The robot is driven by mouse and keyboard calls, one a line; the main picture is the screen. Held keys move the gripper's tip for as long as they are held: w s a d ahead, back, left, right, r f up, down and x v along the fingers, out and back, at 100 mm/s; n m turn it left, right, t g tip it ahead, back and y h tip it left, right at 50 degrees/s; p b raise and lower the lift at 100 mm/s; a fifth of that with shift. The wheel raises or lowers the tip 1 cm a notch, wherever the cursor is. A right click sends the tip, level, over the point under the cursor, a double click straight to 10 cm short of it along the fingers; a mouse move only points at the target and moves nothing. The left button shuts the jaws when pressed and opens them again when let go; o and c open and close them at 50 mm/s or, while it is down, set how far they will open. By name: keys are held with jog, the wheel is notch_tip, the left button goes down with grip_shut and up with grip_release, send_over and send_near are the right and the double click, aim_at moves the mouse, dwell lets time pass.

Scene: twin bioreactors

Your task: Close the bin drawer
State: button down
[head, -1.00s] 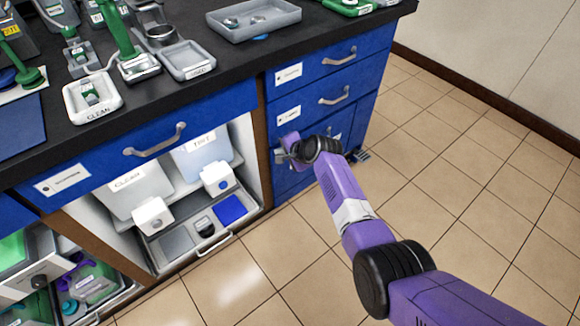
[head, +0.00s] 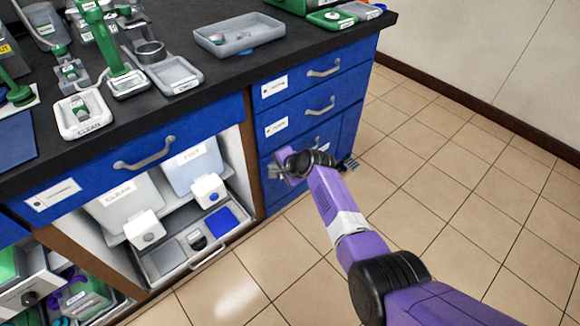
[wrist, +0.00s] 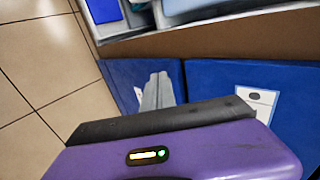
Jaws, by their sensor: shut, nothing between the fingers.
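A pull-out tray (head: 168,282) with a front handle (head: 207,258) sits low in the open cabinet bay; I cannot tell how far it is out. Above and behind it stand a CLEAR bin (head: 122,200) and a TINT bin (head: 190,168). To the right is a stack of blue drawers. The top drawer (head: 300,80) and middle drawer (head: 350,92) look flush; the lower front (head: 325,134) is partly hidden by my arm. My gripper (head: 276,170) is shut and empty, in front of the lower front near its left edge. Its grey fingers (wrist: 157,92) show against blue panels in the wrist view.
The black counter (head: 215,72) holds trays and green-and-grey equipment. Another open bay with containers (head: 80,298) is at lower left. Tiled floor (head: 440,190) is clear on the right, up to the wall. A white label (wrist: 258,102) shows in the wrist view.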

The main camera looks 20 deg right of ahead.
jog(key=p+v, duration=0.4)
jog(key=v, duration=0.6)
jog(key=shift+s+d+p, duration=0.2)
jog(key=shift+s+p, duration=0.15)
jog(key=shift+p, duration=0.05)
